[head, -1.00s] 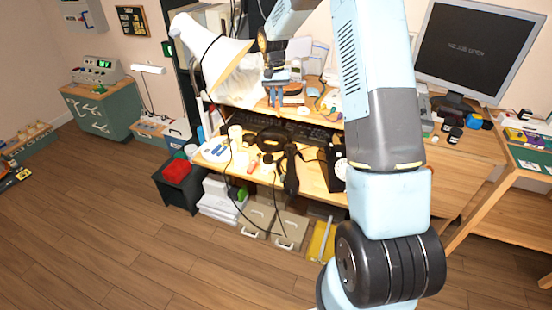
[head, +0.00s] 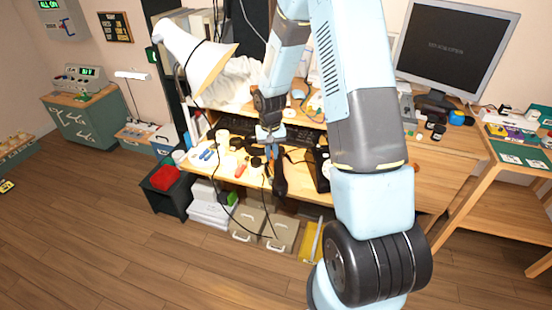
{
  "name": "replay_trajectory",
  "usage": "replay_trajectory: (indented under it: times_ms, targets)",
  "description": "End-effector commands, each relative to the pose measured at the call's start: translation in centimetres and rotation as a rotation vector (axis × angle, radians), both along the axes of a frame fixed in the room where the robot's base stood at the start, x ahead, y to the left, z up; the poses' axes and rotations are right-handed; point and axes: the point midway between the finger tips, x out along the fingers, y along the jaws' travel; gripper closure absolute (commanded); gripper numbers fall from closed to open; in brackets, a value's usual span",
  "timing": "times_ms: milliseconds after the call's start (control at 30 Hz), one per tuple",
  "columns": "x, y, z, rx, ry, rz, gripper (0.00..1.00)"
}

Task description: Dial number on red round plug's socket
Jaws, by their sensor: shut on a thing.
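My gripper (head: 270,150) is low over the front of the desk, just above a long dark object (head: 280,182) that looks like a phone handset. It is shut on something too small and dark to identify. A black phone-like box with a pale round face (head: 322,168), partly cut off by my arm, stands to its right. A small orange-red object (head: 242,169) lies left of the gripper; I cannot tell whether it is a plug. Black cables (head: 240,222) hang over the desk's front edge. No red round plug or its socket can be made out.
The desk (head: 305,190) is crowded with small items and a dark keyboard (head: 300,135). A large white lamp (head: 192,62) leans over its left side. Wooden floor is free at front left.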

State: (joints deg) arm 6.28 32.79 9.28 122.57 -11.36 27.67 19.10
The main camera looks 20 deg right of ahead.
Motion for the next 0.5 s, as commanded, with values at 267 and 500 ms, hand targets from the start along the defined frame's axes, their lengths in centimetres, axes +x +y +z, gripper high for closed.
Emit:
replay_trajectory:
  times_ms: [267,500]
  targets:
    - [-2.0,0.1,-1.4,0.009,-0.018,0.021,1.00]
    - [-2.0,0.1,-2.6,0.008,-0.016,0.022,1.00]
